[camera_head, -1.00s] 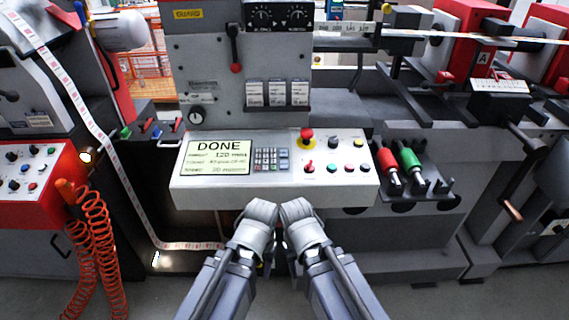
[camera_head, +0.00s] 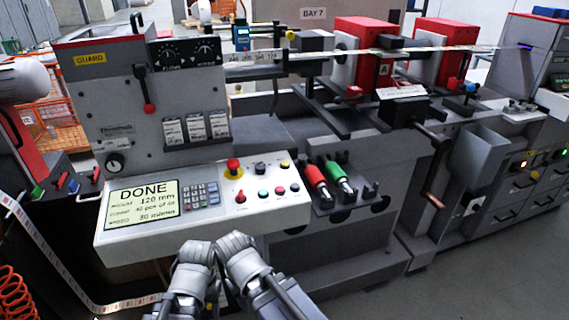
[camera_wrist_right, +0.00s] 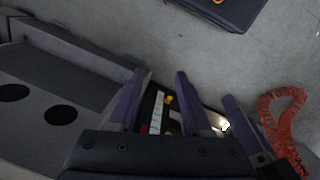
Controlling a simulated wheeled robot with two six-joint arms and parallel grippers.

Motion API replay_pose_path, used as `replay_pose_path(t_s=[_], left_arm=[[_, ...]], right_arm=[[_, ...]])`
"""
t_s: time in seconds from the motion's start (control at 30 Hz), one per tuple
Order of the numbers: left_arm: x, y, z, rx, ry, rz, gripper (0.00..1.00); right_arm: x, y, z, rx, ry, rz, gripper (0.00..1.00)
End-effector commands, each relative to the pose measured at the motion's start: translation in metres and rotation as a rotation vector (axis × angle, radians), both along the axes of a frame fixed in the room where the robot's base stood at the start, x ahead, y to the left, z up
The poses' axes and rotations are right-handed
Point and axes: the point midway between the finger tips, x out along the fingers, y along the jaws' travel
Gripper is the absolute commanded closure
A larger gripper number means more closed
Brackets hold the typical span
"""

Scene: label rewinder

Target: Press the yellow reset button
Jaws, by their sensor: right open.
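The control panel (camera_head: 117,246) is on the front of the grey machine, left of centre in the head view. A small yellow button (camera_head: 284,163) sits at the panel's upper right, right of a dark knob (camera_head: 260,168) and a red mushroom button (camera_head: 233,165). My two arms come up from the bottom, their wrists close together below and in front of the panel, apart from the yellow button. The fingers are hidden in the head view. In the right wrist view, my right gripper (camera_wrist_right: 161,72) is open, with nothing between its fingers. My left gripper's jaws cannot be made out.
The panel's display (camera_head: 142,205) reads DONE. A lower row holds a red switch (camera_head: 241,196) and several coloured buttons. An orange coiled hose (camera_head: 14,294) is at lower left. Floor at lower right is clear.

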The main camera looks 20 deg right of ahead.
Motion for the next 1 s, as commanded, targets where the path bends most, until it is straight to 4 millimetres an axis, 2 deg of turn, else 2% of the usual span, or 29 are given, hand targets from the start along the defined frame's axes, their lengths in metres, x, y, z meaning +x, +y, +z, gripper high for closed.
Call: replay_pose_path(t_s=[0.07, 0.4, 1.0], left_arm=[[0.0, 0.0, 0.0, 0.0, 0.0, 0.0, 0.5], [0.0, 0.0, 0.0, 0.0, 0.0, 0.0, 0.5], [0.0, 0.0, 0.0, 0.0, 0.0, 0.0, 0.5]], right_arm=[[0.0, 0.0, 0.0, 0.0, 0.0, 0.0, 0.61], [0.0, 0.0, 0.0, 0.0, 0.0, 0.0, 0.99], [0.0, 0.0, 0.0, 0.0, 0.0, 0.0, 1.0]])
